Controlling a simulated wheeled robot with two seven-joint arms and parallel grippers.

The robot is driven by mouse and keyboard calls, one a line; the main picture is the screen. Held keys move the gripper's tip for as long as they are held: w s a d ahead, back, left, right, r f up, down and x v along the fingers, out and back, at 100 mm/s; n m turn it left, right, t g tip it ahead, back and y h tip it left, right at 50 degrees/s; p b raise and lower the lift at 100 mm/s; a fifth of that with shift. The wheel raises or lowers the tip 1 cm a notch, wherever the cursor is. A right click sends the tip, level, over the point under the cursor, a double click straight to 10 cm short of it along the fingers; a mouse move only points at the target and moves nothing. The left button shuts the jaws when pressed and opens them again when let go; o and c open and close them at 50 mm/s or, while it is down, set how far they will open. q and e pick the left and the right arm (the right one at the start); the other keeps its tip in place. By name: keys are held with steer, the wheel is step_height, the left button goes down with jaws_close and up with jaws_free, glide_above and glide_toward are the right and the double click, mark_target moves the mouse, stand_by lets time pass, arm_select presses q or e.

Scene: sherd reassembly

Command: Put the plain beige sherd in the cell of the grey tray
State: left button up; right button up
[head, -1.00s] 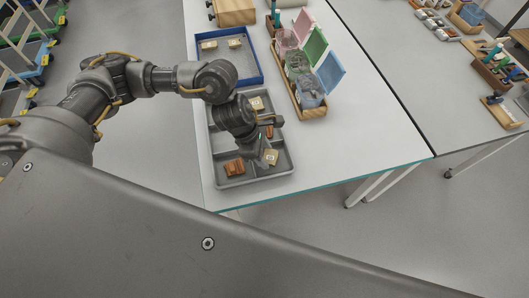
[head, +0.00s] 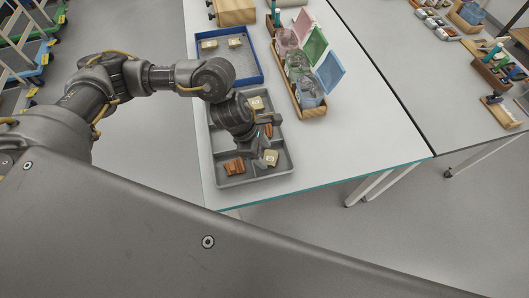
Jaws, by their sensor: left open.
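The grey tray (head: 284,168) lies near the table's front edge, divided into cells. A beige sherd (head: 270,157) with a pale mark is in its front right cell, and another beige piece (head: 256,103) is in a back cell. I cannot tell which of the beige pieces is the plain one. My left gripper (head: 257,146) is over the tray, just behind the front beige sherd, open. Its fingers are small and partly hidden by my wrist, which also covers part of the tray's middle. My right gripper is out of view.
Orange-brown sherds lie in the tray's front left cell (head: 234,167) and right side (head: 267,131). A blue tray (head: 259,71) with two beige pieces stands behind. A wooden rack (head: 312,112) with open-lidded pink, green and blue boxes stands right. The table's right front is clear.

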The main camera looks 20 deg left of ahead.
arm_select(q)
steer(key=v, duration=1)
steer(key=shift+r, duration=0.35)
steer(key=shift+a, duration=0.15)
